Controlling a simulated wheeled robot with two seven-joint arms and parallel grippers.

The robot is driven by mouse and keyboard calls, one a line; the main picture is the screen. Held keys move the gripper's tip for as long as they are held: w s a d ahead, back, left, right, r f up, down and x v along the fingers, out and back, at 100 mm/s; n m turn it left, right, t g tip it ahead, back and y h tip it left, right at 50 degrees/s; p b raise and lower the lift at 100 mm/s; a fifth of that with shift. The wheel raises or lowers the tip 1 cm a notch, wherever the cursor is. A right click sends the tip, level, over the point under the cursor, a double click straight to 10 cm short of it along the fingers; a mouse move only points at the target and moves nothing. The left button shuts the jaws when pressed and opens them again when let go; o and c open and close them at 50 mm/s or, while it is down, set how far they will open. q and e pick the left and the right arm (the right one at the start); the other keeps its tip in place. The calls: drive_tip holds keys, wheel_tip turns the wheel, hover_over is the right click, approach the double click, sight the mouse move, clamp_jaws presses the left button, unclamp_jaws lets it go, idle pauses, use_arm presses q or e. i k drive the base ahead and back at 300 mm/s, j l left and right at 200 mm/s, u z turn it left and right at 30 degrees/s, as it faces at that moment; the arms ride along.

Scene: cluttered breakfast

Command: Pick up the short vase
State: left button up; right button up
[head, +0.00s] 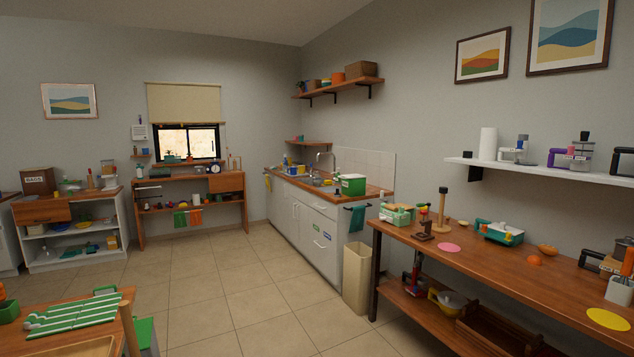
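I cannot pick out a short vase for certain; many items are too small to tell apart. Small items stand on the wooden desk (190,176) under the window, and others on the low white shelf unit (85,222) at left. An orange and green object (8,309) is cut off by the left edge on the near table. Neither of my grippers is in the head view.
The tiled floor (215,290) is open in the middle. A long wooden workbench (470,262) with clutter runs along the right. A beige bin (357,280) stands beside the sink counter (310,228).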

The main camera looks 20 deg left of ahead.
sight(316, 180)
drive_tip(key=i+j+u, duration=0.35)
drive_tip(key=i, duration=0.35)
drive_tip(key=i+u, duration=0.35)
drive_tip(key=i, duration=1.35)
drive_tip(key=i+z, duration=0.1)
drive_tip(key=i, duration=0.85)
drive_tip(key=i+j, duration=0.15)
drive_tip(key=i, duration=0.85)
drive_tip(key=i+j, duration=0.1)
drive_tip(key=i, duration=0.9)
drive_tip(key=l+z, duration=0.05)
